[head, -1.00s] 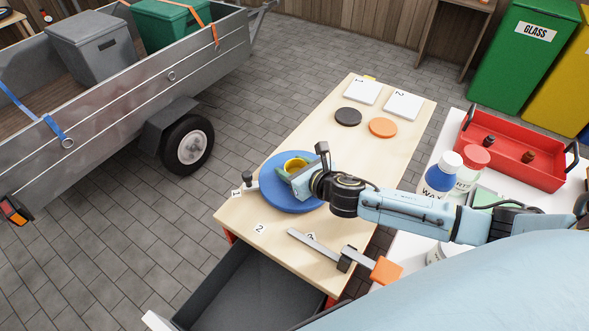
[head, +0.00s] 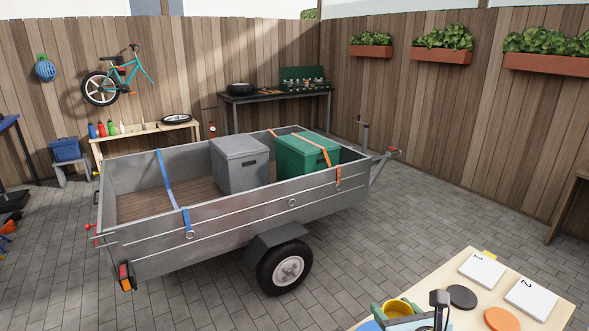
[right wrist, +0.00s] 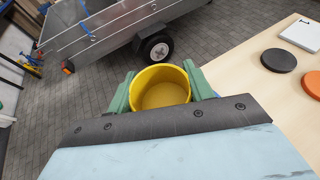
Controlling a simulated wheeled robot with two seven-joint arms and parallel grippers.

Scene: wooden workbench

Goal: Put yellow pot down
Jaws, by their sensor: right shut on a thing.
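The yellow pot (head: 397,308) is at the bottom edge of the head view, above the near part of the wooden bench. In the right wrist view the pot (right wrist: 160,88) is upright, open side up, and looks empty. My right gripper (right wrist: 161,92) is shut on it, with one green finger on each side. A blue round disc (head: 370,326) shows only as a sliver beside the pot. Whether the pot touches anything below is hidden. My left gripper is not in view.
On the bench (head: 440,272) lie a black disc (head: 462,297), an orange disc (head: 500,319) and white tiles marked 1 (head: 482,267) and 2 (head: 531,298). A grey trailer (head: 220,229) with two boxes stands beyond the bench on grey paving.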

